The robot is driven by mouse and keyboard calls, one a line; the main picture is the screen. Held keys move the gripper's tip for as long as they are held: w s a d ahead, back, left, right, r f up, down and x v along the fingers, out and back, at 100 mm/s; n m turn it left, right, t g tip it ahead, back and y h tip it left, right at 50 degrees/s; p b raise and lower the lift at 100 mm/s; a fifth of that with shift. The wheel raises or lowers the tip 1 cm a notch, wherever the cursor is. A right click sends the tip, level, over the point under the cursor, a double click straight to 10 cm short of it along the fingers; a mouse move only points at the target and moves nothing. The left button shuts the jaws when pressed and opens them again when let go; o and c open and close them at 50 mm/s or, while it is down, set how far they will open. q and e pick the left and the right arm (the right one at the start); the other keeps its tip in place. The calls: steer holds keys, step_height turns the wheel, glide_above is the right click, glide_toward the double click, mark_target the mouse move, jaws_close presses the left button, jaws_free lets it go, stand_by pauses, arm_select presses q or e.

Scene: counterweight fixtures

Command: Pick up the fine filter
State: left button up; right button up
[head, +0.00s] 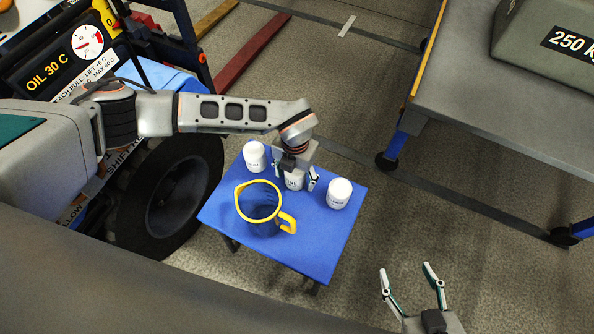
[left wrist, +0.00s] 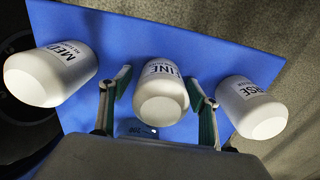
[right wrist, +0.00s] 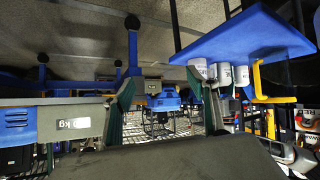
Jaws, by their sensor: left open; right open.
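The fine filter (head: 294,183) is a white canister with dark lettering, the middle of three on a small blue table (head: 325,250). In the left wrist view the fine filter (left wrist: 160,100) reads "INE". My left gripper (head: 295,176) is open around it, one finger on each side; both fingers (left wrist: 160,82) show in the left wrist view. I cannot tell whether they touch it. The medium filter (left wrist: 48,72) stands to the left and the coarse filter (left wrist: 252,108) to the right in that view. My right gripper (head: 406,270) is open and empty, away from the table.
A jug (head: 258,202) with a yellow rim and handle stands on the table just in front of the filters. A vehicle wheel (head: 175,195) is close on the left. A grey bench (head: 500,110) with a 250 kg block (head: 560,40) stands right. Floor between is clear.

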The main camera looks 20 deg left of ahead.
arm_select(q)
steer(key=shift+w+r, duration=0.1)
steer(key=shift+r, duration=0.05)
steer(key=c, duration=1.4)
